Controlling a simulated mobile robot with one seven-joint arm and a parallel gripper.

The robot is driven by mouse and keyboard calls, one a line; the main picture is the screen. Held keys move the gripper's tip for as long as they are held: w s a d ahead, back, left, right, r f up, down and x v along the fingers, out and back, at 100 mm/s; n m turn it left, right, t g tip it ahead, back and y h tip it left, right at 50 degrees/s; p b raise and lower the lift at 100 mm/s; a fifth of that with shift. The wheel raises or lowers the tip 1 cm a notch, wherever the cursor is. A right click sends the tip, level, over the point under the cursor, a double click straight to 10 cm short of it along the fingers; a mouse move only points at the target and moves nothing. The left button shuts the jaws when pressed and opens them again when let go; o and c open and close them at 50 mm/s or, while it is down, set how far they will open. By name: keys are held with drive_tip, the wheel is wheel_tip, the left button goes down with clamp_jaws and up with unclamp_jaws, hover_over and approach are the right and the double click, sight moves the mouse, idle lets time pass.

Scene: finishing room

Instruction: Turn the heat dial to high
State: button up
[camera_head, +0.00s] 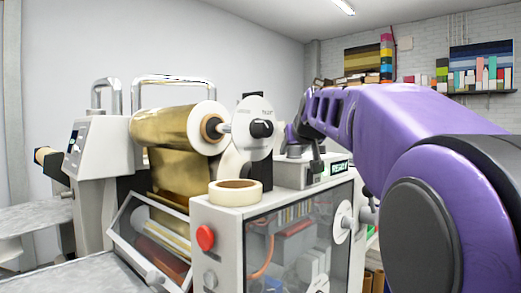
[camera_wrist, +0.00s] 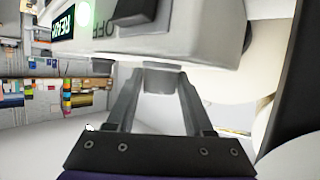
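A white disc (camera_head: 246,142) with a black knob (camera_head: 261,129) stands at the end of the gold foil roll; its small print is unreadable, so I cannot tell for certain that it is the heat dial. My gripper (camera_head: 312,150) is to its right, by the control box (camera_head: 290,174). In the wrist view the box shows a lit READY display (camera_wrist: 64,24), an OFF label (camera_wrist: 101,30) and a dark block-shaped control (camera_wrist: 134,11). My gripper (camera_wrist: 160,78) has its two fingers apart, with a grey stub (camera_wrist: 158,80) showing between them. I cannot tell whether they touch it.
The gold foil roll (camera_head: 175,130) is left of the disc. A tape roll (camera_head: 235,192) lies on the machine cabinet (camera_head: 207,218), which has a red button (camera_head: 205,237) and a clear front. Shelves (camera_head: 475,93) are on the back wall.

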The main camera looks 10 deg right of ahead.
clamp_jaws()
drive_tip(key=shift+m+h+p, duration=0.8)
drive_tip(key=shift+p, duration=0.15)
drive_tip(key=shift+o, duration=2.3)
unclamp_jaws()
